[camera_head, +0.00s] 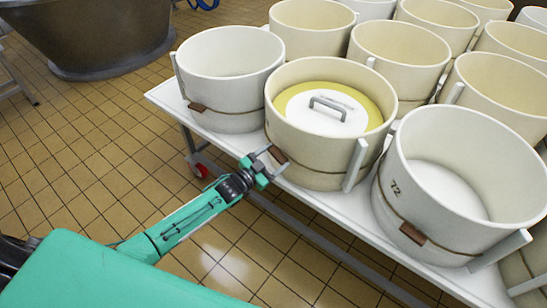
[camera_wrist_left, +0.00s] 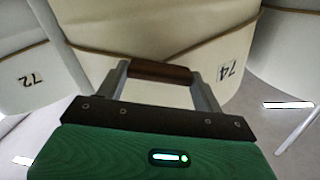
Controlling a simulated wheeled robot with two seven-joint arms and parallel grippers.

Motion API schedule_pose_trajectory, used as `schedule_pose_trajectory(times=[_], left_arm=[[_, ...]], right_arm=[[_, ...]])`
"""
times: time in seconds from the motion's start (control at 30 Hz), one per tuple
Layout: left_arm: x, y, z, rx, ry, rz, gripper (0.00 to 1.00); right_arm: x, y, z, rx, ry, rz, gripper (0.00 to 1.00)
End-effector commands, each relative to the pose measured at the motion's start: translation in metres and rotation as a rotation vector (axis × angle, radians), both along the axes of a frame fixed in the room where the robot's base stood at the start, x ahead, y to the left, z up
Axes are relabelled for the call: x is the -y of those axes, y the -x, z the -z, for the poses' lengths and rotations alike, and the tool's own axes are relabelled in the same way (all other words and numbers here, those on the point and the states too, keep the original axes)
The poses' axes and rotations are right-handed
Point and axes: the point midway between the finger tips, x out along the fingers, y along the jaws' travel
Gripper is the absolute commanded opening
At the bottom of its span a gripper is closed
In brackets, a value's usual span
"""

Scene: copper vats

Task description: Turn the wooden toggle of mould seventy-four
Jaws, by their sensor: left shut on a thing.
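Mould seventy-four (camera_head: 305,145) is a cream round mould at the front edge of the white table. It holds a yellow content with a white handled lid on top. Its side and the label 74 (camera_wrist_left: 228,70) show in the left wrist view. A cord runs round it to a brown wooden toggle (camera_head: 279,154) on its front. My left gripper (camera_head: 266,165) reaches up to the toggle. In the left wrist view, the gripper (camera_wrist_left: 162,82) is shut on the toggle (camera_wrist_left: 160,71), one finger at each end. My right gripper is not in view.
Mould 72 (camera_head: 455,185) stands close on the right, and an empty mould (camera_head: 228,78) stands on the left, each with its own toggle. More moulds crowd the table behind. A copper vat (camera_head: 95,35) stands at the upper left. The tiled floor (camera_head: 100,140) in front is clear.

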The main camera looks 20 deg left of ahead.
Motion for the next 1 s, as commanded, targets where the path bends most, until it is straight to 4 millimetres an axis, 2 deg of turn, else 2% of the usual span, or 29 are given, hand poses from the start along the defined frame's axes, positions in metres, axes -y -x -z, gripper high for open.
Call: schedule_pose_trajectory(times=[0.47,0.73,1.0], left_arm=[[0.002,0.001,0.001,0.214,-0.4,0.001,0.45],[0.002,0.001,0.003,0.335,-0.627,0.001,0.45],[0.003,0.001,0.004,0.448,-0.843,0.001,0.45]], right_arm=[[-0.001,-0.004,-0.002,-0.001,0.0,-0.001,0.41],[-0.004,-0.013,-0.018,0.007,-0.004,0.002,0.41],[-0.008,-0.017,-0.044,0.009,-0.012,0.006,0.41]])
